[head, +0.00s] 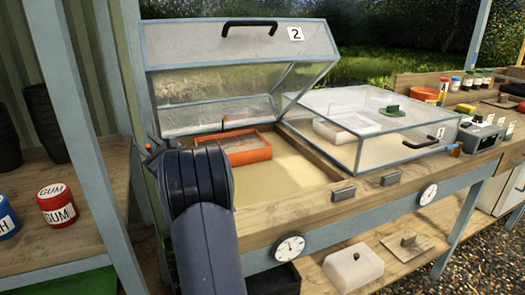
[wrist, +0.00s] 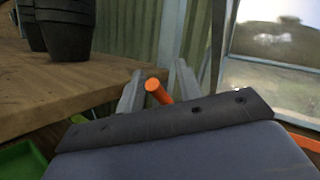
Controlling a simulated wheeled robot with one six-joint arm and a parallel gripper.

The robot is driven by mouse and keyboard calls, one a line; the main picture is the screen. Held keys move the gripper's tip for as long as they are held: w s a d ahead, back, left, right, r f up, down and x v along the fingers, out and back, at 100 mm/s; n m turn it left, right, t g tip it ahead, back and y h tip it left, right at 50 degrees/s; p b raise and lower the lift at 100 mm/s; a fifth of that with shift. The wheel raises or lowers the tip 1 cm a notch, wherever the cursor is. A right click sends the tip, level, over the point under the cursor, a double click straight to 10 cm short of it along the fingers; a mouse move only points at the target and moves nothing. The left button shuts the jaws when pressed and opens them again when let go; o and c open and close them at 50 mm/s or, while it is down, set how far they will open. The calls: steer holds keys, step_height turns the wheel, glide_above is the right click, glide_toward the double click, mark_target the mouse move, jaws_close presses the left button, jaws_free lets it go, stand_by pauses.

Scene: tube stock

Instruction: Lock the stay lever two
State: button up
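My gripper (wrist: 158,88) shows in the wrist view with its two grey fingers apart. An orange rod with a round end, seemingly the stay lever (wrist: 157,89), sits between the fingers, with visible gaps on both sides. In the head view a small orange tip (head: 148,149) shows at the left edge of the frame box, beside my dark arm, which hides most of the gripper. The glazed lid marked 2 (head: 240,45) stands raised, tilted open, with a black handle. Whether the lever is locked cannot be told.
An orange tray (head: 245,148) lies in the open box. The lid marked 1 (head: 385,115) is down at the right. A shelf (head: 85,205) with black pots (head: 43,115) and a red gum tin (head: 57,205) stands left. A blue-grey post (head: 75,130) stands close to the arm.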

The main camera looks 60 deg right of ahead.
steer(key=shift+r+p, duration=0.15)
steer(key=shift+p, duration=0.3)
steer(key=p, duration=0.2)
steer(key=g+p, duration=0.1)
steer(key=p, duration=0.1)
steer(key=shift+w+d+r+m, duration=0.2)
steer(key=shift+w+r+m, duration=0.05)
steer(key=shift+r+m, duration=0.15)
steer(key=shift+w+p, duration=0.1)
steer(key=shift+p, duration=0.95)
